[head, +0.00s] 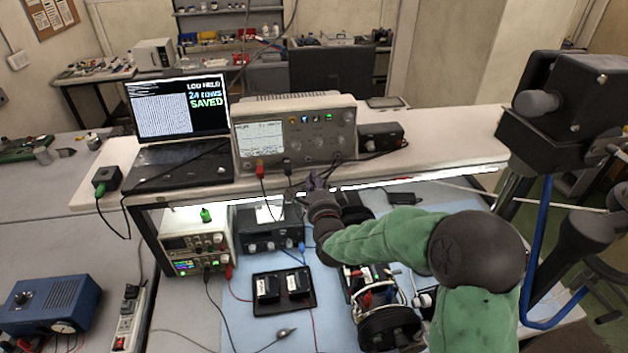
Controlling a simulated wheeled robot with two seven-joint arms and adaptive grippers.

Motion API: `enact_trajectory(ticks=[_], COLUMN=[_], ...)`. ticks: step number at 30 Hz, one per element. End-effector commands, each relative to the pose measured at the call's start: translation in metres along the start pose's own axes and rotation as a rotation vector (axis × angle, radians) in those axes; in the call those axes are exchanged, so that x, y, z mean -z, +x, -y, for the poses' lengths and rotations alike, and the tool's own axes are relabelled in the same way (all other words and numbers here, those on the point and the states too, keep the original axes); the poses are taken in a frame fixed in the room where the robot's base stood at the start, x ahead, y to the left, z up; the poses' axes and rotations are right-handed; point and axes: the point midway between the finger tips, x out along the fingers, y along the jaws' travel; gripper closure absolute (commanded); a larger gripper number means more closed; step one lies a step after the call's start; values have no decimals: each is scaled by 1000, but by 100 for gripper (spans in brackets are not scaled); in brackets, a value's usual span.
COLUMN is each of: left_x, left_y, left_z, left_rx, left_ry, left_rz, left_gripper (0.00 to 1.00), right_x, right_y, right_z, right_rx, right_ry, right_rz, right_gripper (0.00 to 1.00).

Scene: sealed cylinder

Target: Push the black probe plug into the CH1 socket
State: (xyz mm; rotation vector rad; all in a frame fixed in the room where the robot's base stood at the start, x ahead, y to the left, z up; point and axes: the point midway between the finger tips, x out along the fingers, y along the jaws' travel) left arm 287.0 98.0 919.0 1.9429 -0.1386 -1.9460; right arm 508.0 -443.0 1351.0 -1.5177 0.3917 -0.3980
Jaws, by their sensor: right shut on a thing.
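The oscilloscope (293,136) stands on the white raised shelf, with its lit screen at left and its knobs and sockets facing me. A red plug (260,167) sits at the lower left of its front, with a dark lead hanging from it. A small dark plug shape shows right of the red one. I cannot read which socket is CH1. My right gripper (314,183) is just below the oscilloscope's front, at the shelf edge. It is shut on a small dark thing, which I take as the black probe plug; the fingers mostly hide it. My left gripper is out of view.
A laptop (178,110) stands left of the oscilloscope, and a black box (381,136) to its right. Power supplies (195,243) sit under the shelf. A black tray (283,291) lies on the blue mat (240,325). Loose leads hang along the shelf front.

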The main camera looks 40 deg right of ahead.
Motion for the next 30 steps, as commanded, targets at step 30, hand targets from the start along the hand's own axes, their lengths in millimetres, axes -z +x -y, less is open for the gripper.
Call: enact_trajectory(ticks=[30], left_x=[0], left_y=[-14], left_z=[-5], left_rx=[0], left_ry=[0], left_rz=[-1], left_gripper=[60], right_x=[0], right_y=[57], right_z=[0], right_rx=[0], right_ry=[0], right_rz=[0], right_gripper=[100])
